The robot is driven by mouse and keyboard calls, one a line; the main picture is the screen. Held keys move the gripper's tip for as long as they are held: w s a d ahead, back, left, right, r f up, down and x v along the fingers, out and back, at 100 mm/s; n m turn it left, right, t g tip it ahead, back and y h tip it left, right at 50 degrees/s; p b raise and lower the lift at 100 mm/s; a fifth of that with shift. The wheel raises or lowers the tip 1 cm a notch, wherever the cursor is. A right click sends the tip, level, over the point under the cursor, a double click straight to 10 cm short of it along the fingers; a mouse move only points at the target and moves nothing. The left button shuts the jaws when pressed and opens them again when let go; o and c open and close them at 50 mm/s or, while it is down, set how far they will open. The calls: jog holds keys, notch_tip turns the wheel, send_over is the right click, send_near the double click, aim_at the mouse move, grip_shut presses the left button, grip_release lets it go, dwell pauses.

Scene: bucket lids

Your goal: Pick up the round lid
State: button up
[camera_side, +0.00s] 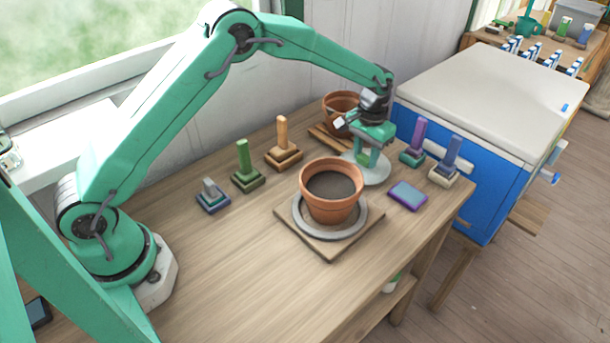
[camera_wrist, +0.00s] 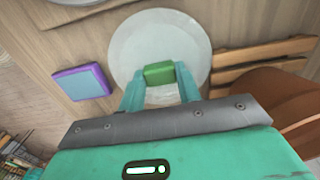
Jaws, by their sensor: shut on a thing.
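The round lid (camera_side: 376,174) is a pale whitish disc with a green block handle on top. In the wrist view the lid (camera_wrist: 150,35) shows below the jaws, with its green handle (camera_wrist: 159,72) between the two fingertips. My gripper (camera_side: 367,158) points down and is shut on that handle; in the wrist view the fingers (camera_wrist: 160,88) flank it on both sides. The lid looks level, at or very near the tabletop; I cannot tell whether it touches. My fingers hide part of the handle in the side view.
A terracotta pot (camera_side: 331,204) stands on a grey saucer and board in front left of the lid. Another pot (camera_side: 341,103) is behind. Several peg blocks, like the orange one (camera_side: 282,147), and a purple-blue block (camera_side: 407,195) stand around. A blue cooler (camera_side: 455,175) is right.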

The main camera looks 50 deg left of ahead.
aim_at(364, 160)
notch_tip(364, 160, up, 9)
jog(key=shift+f, duration=0.1)
dwell(0.3)
jog(key=shift+s, duration=0.1)
dwell(0.5)
jog(key=s+d+r, duration=0.2)
jog(key=s+r, duration=0.2)
jog(key=s, duration=0.4)
jog(key=s+d+r, duration=0.2)
jog(key=s+r, duration=0.2)
jog(key=s, duration=0.4)
jog(key=shift+s, duration=0.3)
jog(key=shift+d+f, duration=0.1)
jog(key=shift+f, duration=0.05)
jog(key=shift+f, duration=2.2)
jog(key=shift+f, duration=1.05)
